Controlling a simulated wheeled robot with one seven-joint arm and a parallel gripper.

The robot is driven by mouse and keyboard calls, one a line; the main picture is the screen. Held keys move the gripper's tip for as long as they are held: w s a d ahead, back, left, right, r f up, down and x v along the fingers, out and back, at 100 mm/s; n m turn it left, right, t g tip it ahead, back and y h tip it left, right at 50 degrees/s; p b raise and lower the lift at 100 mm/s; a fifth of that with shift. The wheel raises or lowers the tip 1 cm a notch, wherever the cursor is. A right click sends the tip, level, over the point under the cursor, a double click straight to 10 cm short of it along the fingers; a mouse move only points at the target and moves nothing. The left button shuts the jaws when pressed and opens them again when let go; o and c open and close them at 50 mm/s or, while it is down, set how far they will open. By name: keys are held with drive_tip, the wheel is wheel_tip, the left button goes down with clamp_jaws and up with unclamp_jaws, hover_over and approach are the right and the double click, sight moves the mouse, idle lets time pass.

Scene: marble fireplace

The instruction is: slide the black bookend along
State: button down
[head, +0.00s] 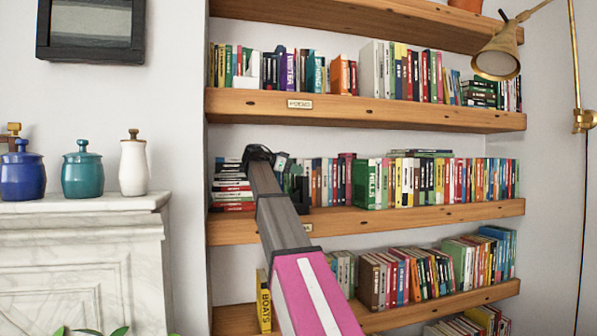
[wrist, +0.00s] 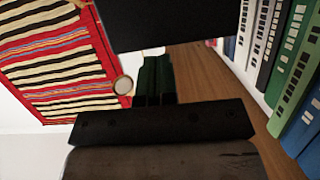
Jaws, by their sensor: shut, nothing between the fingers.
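The black bookend (head: 302,190) stands on the middle shelf, just right of my arm and at the left end of the row of upright books. My arm partly hides it in the head view. In the wrist view a large, flat black surface, apparently the bookend (wrist: 180,22), fills the top. My gripper (wrist: 154,68) is shut and empty, its dark fingers together and pointing at that surface. I cannot tell whether they touch it. In the head view my gripper's end is dark and small, and its fingers are not clear.
The middle shelf (head: 345,219) holds a stack of flat books (head: 232,192) on the left, behind my arm, and upright books (head: 430,182) on the right. Other shelves of books lie above and below. The wrist view also shows a red striped textile (wrist: 60,62) on the left.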

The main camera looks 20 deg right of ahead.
drive_tip(key=v, duration=1.1)
drive_tip(key=shift+r, duration=0.1)
